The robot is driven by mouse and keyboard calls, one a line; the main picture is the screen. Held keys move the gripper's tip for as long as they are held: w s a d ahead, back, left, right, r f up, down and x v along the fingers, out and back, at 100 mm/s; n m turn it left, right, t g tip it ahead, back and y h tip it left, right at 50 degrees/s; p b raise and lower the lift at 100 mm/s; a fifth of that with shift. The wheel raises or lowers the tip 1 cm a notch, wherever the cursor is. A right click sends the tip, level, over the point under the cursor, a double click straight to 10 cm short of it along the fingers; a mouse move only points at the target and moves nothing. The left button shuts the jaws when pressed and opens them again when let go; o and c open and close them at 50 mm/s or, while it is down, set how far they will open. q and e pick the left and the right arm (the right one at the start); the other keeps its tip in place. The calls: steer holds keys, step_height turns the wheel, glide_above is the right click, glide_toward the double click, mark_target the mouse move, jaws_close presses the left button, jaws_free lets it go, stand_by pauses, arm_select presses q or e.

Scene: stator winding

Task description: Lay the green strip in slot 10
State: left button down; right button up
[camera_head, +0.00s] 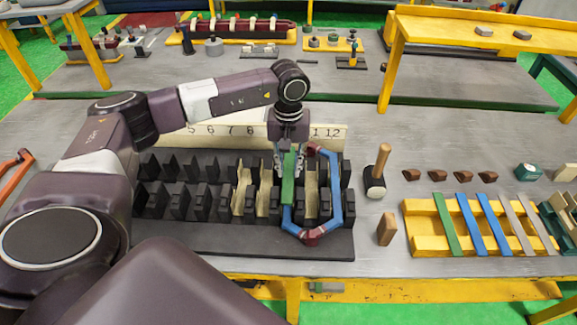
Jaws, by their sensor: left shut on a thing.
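My left gripper (290,150) points down over the black slotted stator block (240,238) and is shut on a green strip (289,178). The strip hangs upright, with its lower end down among the block's teeth. It is beside the left side of a blue coil (336,197) with red ends, which sits over slots at the block's right end. The number board (330,134) behind the block shows 11 and 12 at the right; my gripper hides the numbers near 10. I cannot tell whether the strip touches the slot bottom. My right gripper is not in view.
Cream liners (243,190) stand in some slots. A mallet (377,175) and a wooden wedge (387,229) are right of the block. A yellow rack (421,236) holds green, blue and grey strips. Several brown wedges (450,175) lie behind it.

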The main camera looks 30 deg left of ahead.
mark_target(289, 172)
arm_select(q)
steer(key=shift+f, duration=0.25)
steer(key=shift+f+b, duration=0.75)
steer(key=shift+b, duration=0.1)
steer(key=shift+f+b, duration=0.65)
steer(key=shift+f, duration=0.1)
steer(key=shift+f+b, duration=0.65)
steer(key=shift+f, duration=0.1)
steer(key=shift+f, duration=0.1)
steer(key=shift+f+b, duration=0.45)
steer(key=shift+b, duration=0.2)
steer(key=c, duration=1.6)
jaws_free()
